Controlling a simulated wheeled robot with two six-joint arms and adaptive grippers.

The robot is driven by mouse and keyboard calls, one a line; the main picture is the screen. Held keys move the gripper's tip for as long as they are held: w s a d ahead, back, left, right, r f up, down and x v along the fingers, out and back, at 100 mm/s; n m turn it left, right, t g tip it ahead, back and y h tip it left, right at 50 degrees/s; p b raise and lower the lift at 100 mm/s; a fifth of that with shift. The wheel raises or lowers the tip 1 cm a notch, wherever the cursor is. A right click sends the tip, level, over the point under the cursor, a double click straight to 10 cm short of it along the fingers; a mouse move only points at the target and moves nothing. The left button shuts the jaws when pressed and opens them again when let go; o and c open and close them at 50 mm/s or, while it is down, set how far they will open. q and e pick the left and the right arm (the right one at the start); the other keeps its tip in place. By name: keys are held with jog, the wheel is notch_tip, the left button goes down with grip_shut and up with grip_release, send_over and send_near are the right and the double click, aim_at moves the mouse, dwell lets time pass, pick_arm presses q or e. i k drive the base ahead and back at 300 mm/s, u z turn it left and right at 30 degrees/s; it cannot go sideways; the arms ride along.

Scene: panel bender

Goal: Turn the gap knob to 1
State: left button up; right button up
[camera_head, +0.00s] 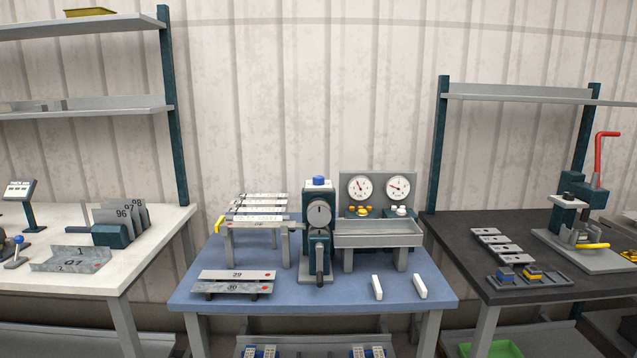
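The panel bender (318,257) stands in the middle of the blue table, a dark green column with a blue cap on top. A round grey dial (319,213) is on its front, probably the gap knob; its number marks are too small to read. A dark handle (319,262) hangs upright below it. Neither of my grippers is in view.
The blue table (425,300) holds a feed stand of metal strips (258,218), labelled plates (235,276), a grey tray (378,238) and two white blocks (377,287). A white bench (160,238) is left, a dark bench (520,222) right. The table's front middle is clear.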

aim_at(317, 180)
jog(key=z, duration=1.7)
jog(key=i, duration=1.8)
jog(key=u, duration=2.05)
